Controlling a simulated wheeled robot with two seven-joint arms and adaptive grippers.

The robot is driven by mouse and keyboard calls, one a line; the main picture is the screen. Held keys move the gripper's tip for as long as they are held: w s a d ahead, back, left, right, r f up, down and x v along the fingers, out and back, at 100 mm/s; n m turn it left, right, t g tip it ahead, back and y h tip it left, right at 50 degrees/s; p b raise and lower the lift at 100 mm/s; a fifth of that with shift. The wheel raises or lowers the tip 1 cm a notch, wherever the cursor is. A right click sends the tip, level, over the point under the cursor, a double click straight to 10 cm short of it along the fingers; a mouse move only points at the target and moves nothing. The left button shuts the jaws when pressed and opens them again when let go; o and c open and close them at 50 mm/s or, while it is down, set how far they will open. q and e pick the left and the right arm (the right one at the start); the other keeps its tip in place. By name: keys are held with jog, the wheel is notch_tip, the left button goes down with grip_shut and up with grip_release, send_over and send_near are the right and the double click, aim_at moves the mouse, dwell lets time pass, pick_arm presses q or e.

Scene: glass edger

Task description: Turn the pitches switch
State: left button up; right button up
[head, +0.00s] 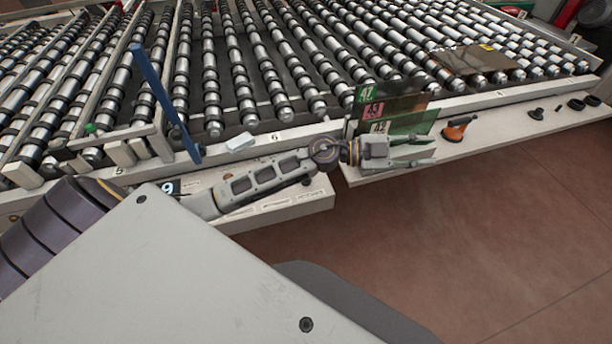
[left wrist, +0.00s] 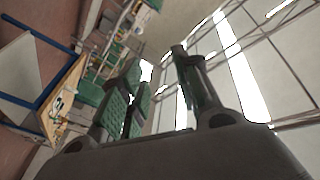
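My left gripper (head: 430,150) reaches right over the front ledge of the roller table in the head view. Its two fingers are spread apart with nothing seen between them. The left wrist view also shows the spread fingers of this gripper (left wrist: 155,65), with the room behind them. I cannot make out a switch marked as pitches in either view. A small green knob (head: 90,128) shows at the table's left front, well away from the gripper. My right gripper is in neither view.
A roller table (head: 470,103) fills the back. Tinted numbered glass plates (head: 405,103) stand just behind the left gripper. An orange-handled tool (head: 457,128) and several black round pieces lie to the right. A blue bar (head: 165,100) stands left. Open floor (head: 480,235) lies in front.

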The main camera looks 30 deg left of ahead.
pick_arm(q)
jog(key=a+f+m+g+y, duration=0.2)
jog(key=a+f+g+y, duration=0.6)
jog(key=f, duration=0.6)
jog(key=a+f+n+g+y, duration=0.1)
jog(key=a+f+n+y, duration=0.2)
jog(key=a, duration=2)
jog(key=n+y, duration=0.1)
jog(key=y, duration=0.4)
jog(key=shift+w+a+g+y, duration=0.2)
jog(key=shift+a+g+y, duration=0.1)
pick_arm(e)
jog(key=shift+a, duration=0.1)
pick_arm(q)
notch_tip(320, 180, down, 14)
jog(key=shift+r+p, duration=0.1)
jog(key=shift+p, duration=1.1)
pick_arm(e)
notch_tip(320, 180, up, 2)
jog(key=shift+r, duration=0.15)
